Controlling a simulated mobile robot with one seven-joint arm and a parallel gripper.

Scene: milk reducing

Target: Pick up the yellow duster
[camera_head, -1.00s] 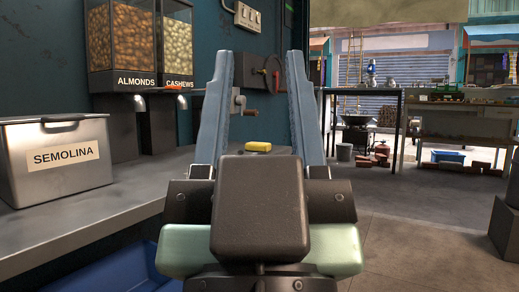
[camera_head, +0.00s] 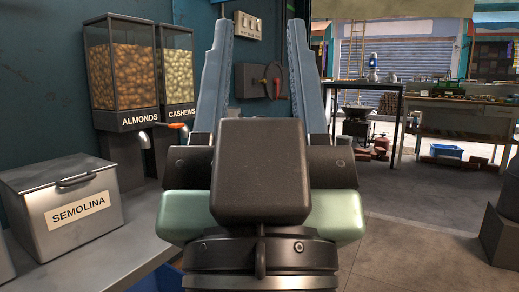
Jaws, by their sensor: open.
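My gripper (camera_head: 258,38) is open, its two long blue-grey fingers upright and apart in the middle of the view. The yellow duster is not visible now. The dark block of my gripper covers the middle of the view, where the duster showed a second ago, so it is probably hidden behind it.
A metal counter (camera_head: 115,248) runs along the left, carrying a SEMOLINA box (camera_head: 62,208). Behind it stand the almond dispenser (camera_head: 122,70) and cashew dispenser (camera_head: 177,78). Open floor (camera_head: 405,205) lies to the right, with a dark block (camera_head: 500,225) at the edge.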

